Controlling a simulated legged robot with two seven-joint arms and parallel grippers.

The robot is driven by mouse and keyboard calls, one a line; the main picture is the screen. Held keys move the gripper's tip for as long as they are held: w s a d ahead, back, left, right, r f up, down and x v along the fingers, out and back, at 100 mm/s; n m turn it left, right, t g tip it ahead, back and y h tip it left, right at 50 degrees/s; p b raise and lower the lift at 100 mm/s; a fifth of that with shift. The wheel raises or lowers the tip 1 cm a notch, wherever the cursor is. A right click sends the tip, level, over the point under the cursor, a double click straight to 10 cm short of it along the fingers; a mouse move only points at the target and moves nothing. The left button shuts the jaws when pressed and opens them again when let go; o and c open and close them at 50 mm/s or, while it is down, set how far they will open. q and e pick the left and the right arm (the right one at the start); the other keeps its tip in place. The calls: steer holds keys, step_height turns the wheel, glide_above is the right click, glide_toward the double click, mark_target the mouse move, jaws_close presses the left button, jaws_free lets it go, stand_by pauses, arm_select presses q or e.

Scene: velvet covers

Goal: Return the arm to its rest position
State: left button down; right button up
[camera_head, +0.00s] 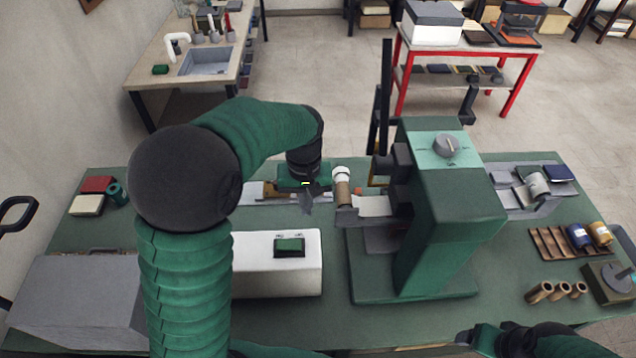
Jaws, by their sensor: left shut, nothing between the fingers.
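My left arm, in a green sleeve, rises from the bottom left and bends over the green table. Its gripper (306,203) points down at the table's far side and is shut with nothing in it. My right arm shows only at the bottom right edge. Its gripper (466,338) is small and dark there, and its fingers cannot be made out.
A white box with a dark green pad (289,245) lies right of my left forearm. A grey case (80,300) fills the table's left front. A wooden rack (565,243), yellow and blue rolls and brass tubes (558,291) stand at right.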

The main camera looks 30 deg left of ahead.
arm_select(q)
steer(key=s+d+f+m+t+b, duration=0.1)
steer(key=s+d+f+m+b, duration=0.2)
steer(key=s+f+b, duration=0.2)
steer(key=s+d+f+m+t+b, duration=0.1)
steer(key=s+d+f+m+b, duration=0.2)
steer(key=s+f+b, duration=0.3)
step_height(320, 180, down, 8)
steer(key=d+b, duration=0.1)
steer(key=b, duration=0.2)
steer(key=shift+r+t, duration=0.2)
steer(key=shift+t, duration=0.1)
steer(key=shift+w+d, duration=0.1)
